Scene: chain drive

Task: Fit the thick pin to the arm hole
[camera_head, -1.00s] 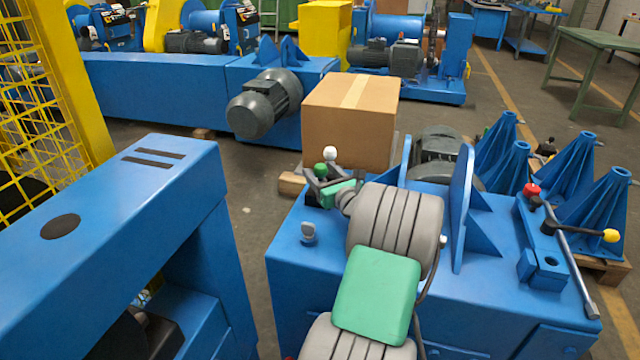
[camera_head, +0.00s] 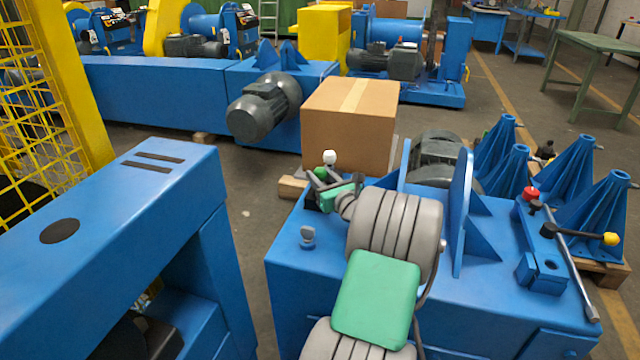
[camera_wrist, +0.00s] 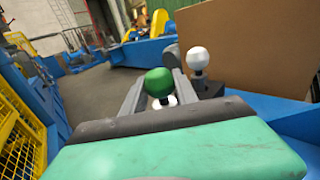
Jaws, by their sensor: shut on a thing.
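My gripper (camera_head: 322,184) is at the back left corner of the blue machine top. It is shut on a green-knobbed pin (camera_head: 320,173); the green knob (camera_wrist: 158,82) sits between the fingers in the wrist view. The pin's shank is hidden, so I cannot tell its thickness. A white-knobbed pin (camera_head: 330,157) stands just behind it, on a dark block (camera_wrist: 205,85) in the wrist view. A blue block there has a dark round hole (camera_head: 550,264).
A cardboard box (camera_head: 350,125) stands close behind my gripper. An upright blue plate (camera_head: 461,205) and a grey motor (camera_head: 436,158) lie between my gripper and the lever arm. Blue cone stands (camera_head: 590,200) are at the right.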

